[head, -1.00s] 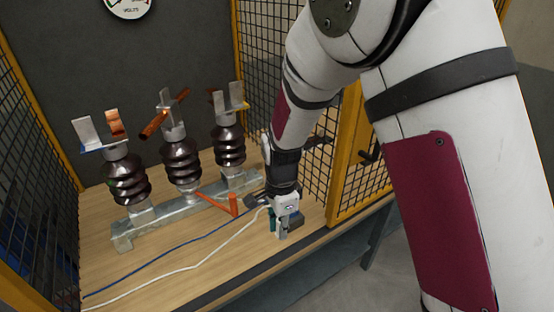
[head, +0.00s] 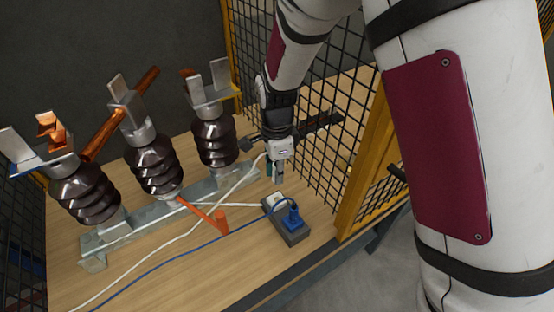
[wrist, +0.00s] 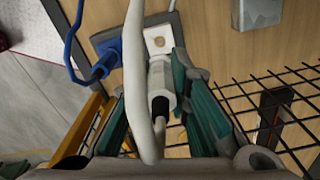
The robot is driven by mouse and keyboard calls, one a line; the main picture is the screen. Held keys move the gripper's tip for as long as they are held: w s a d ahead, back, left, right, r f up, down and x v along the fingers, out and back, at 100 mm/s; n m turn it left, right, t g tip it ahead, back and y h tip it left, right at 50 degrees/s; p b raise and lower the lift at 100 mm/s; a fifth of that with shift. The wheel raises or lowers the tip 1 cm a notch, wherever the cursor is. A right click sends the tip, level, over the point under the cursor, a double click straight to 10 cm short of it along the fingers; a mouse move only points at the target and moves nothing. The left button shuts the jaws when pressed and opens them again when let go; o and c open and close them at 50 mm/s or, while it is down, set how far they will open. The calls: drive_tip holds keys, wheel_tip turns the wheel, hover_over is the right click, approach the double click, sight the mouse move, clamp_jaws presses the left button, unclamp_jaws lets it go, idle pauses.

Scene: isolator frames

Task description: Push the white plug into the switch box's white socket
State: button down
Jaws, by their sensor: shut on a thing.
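My gripper (head: 277,178) is shut on the white plug (wrist: 160,84), gripping it between the teal-sided fingers, above the table. In the head view the plug is mostly hidden by the fingers. The switch box (head: 291,236) lies on the table just below and in front of the gripper. Its white socket (wrist: 157,41) shows its round opening uncovered, just beyond the plug's end in the wrist view. The plug points toward it; I cannot tell the exact gap. The plug's white cable (wrist: 134,70) loops across the wrist view.
A blue plug (head: 293,217) sits in the switch box beside the white socket, its blue cable (head: 165,257) running left. Brown insulators (head: 155,172) on a metal rail stand left of my gripper. A mesh panel (head: 318,160) is close on the right.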

drive_tip(key=shift+r+p, duration=0.1)
drive_tip(key=shift+p, duration=0.2)
drive_tip(key=shift+f+b, duration=1.1)
drive_tip(key=shift+f, duration=1.9)
drive_tip(key=shift+p, duration=0.6)
drive_tip(key=shift+f+b, duration=0.45)
drive_tip(key=shift+f, duration=0.95)
drive_tip(key=c, duration=1.4)
unclamp_jaws()
wheel_tip(320, 180, up, 12)
drive_tip(key=shift+s, duration=0.1)
